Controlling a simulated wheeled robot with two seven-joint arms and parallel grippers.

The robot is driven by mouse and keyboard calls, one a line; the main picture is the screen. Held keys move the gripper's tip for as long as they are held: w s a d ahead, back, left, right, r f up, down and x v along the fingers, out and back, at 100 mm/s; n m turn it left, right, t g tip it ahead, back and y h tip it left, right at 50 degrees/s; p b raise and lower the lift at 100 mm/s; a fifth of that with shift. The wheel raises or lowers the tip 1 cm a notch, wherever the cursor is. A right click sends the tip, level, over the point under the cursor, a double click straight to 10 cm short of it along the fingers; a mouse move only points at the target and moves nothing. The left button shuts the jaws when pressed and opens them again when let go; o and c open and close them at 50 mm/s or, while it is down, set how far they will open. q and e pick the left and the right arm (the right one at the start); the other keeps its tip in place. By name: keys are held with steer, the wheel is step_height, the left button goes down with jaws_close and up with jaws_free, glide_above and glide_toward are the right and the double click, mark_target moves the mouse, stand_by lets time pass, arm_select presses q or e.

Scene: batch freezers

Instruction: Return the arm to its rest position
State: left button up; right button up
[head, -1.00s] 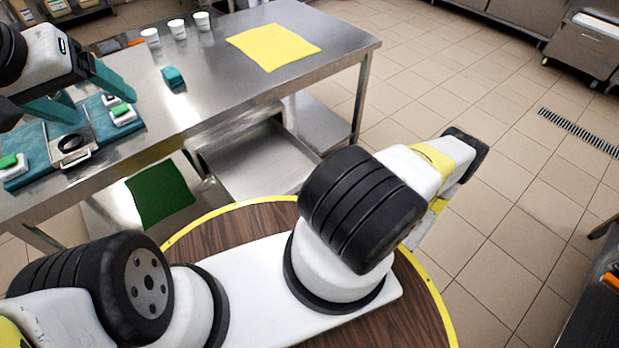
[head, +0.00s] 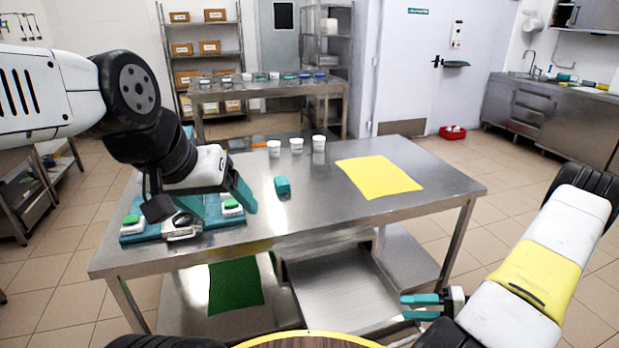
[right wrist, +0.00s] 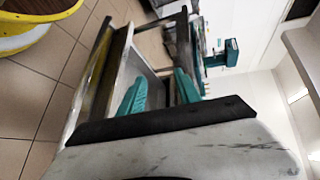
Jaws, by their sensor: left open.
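My left gripper (head: 218,203) hangs open over the teal board on the left of the steel table, its fingers spread and the near one partly hidden. The teal board (head: 207,233) carries white blocks with green tops (head: 131,221) and a metal plate with a handle (head: 183,232). I cannot tell whether the fingers touch anything there.
The steel table (head: 330,210) holds a yellow sheet (head: 378,177), a small teal block (head: 282,187) and three white cups (head: 297,146). Open floor lies to the right.

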steer(key=a+r+n+g+h, duration=0.2)
steer(key=a+r+h, duration=0.15)
steer(key=r, duration=0.85)
steer(key=a+r+n+g+h, duration=0.2)
steer(key=a+r+g+h, duration=0.15)
steer(key=r, duration=0.75)
steer(key=s+a+r+t+h, duration=0.2)
steer(key=s+a+r+t, duration=0.1)
steer(key=r, duration=0.5)
steer(key=s+a+r+t+h, duration=0.3)
steer(key=s+r, duration=0.3)
steer(key=r, duration=0.2)
steer(key=shift+r+n+t, duration=0.25)
steer(key=shift+n+t, duration=0.05)
steer(key=shift+t, duration=0.55)
